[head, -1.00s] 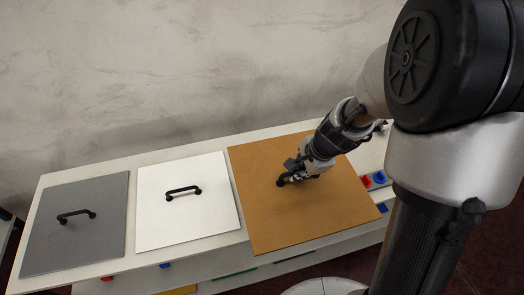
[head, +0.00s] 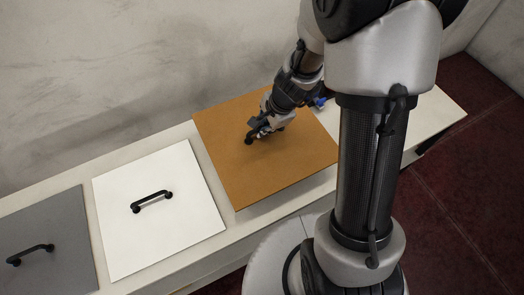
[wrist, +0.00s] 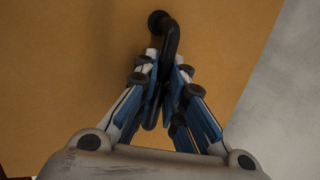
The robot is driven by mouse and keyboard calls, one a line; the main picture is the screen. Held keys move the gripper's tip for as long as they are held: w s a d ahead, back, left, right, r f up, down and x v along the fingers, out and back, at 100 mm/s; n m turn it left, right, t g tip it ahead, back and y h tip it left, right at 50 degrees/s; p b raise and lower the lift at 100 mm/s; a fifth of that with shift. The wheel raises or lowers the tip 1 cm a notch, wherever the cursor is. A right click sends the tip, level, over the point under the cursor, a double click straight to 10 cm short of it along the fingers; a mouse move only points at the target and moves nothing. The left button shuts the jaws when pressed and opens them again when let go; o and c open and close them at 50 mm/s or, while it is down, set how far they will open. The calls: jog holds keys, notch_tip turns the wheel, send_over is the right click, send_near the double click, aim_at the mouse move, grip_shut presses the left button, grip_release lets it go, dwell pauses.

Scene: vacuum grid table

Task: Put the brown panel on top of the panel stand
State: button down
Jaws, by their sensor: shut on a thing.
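The brown panel (head: 222,150) is a flat square with a black bar handle, lying level at or just above the long white table. I cannot tell whether it touches the tabletop. My gripper (head: 257,131) is over its middle, shut on the handle. In the wrist view, my gripper (wrist: 167,68) has its fingers on both sides of the black handle (wrist: 171,40), with the brown panel (wrist: 70,60) behind. I cannot pick out a separate panel stand in these frames.
On the white table (head: 150,147), a white panel (head: 165,240) with a black handle lies left of the brown one. A grey panel (head: 45,225) lies further left. A small blue item (head: 320,102) shows right of my gripper. A wall stands behind.

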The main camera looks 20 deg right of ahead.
notch_tip(320, 180, down, 11)
jog(key=b, duration=0.7)
jog(key=shift+w+f, duration=0.1)
jog(key=shift+f, duration=0.05)
jog(key=shift+f, duration=0.1)
jog(key=c, duration=1.7)
grip_release()
